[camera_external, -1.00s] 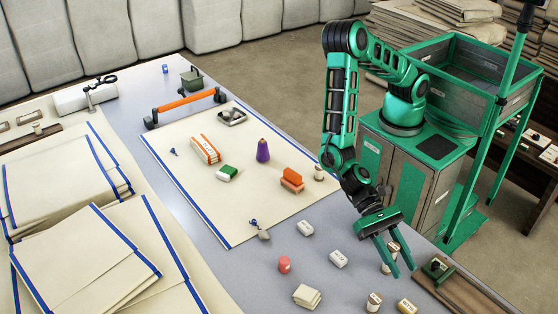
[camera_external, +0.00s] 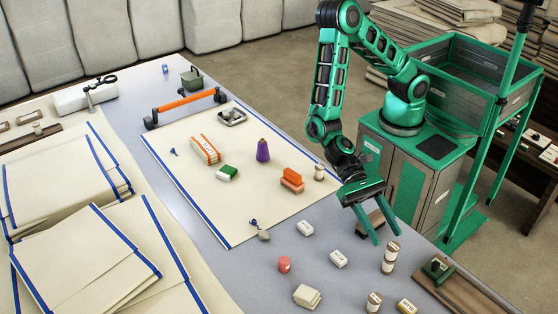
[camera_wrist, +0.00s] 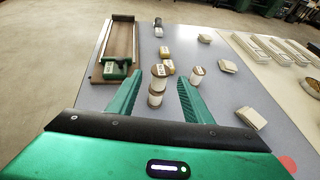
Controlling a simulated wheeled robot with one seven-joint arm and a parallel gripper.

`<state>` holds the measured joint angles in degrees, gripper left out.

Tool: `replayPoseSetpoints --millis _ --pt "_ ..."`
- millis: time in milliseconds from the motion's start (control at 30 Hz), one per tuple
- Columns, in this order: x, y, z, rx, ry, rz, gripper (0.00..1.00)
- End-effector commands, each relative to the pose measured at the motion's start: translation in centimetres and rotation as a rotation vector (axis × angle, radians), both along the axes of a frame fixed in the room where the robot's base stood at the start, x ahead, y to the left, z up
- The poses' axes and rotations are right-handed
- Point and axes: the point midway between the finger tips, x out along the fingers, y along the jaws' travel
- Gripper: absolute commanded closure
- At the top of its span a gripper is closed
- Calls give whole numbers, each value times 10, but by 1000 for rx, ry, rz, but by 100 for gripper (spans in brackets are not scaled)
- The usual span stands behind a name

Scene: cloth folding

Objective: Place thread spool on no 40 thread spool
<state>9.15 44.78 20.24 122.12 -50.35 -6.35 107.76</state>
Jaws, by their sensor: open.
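Two cream and brown thread spools stand stacked in the external view: an upper spool (camera_external: 393,248) on a lower spool (camera_external: 388,267). The stack looks upright. In the wrist view the upper spool (camera_wrist: 160,72) and lower spool (camera_wrist: 155,95) show between the finger lines. Their labels are too small to read, so I cannot tell which is the no 40 spool. My gripper (camera_external: 386,238) is open and empty, just up and left of the stack in the external view, apart from it. It also shows in the wrist view (camera_wrist: 160,78).
Another spool (camera_external: 374,302) stands close by, and one stands on the cloth mat (camera_external: 319,172). A wooden tray (camera_external: 460,294) is at the table's right edge.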

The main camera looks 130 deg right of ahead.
Motion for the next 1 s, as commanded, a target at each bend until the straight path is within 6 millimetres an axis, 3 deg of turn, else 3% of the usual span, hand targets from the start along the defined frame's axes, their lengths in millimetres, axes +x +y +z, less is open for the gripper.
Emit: replayPoseSetpoints --millis 167,533,667,767,1000 --pt "-3 -17 7 -1 -1 -2 54" --pt "-4 -22 9 -6 -5 3 54" --pt "-8 -36 8 -79 -69 38 54" --pt "-15 -63 6 -206 -169 102 54" --pt "-41 -166 12 -588 -410 322 54"
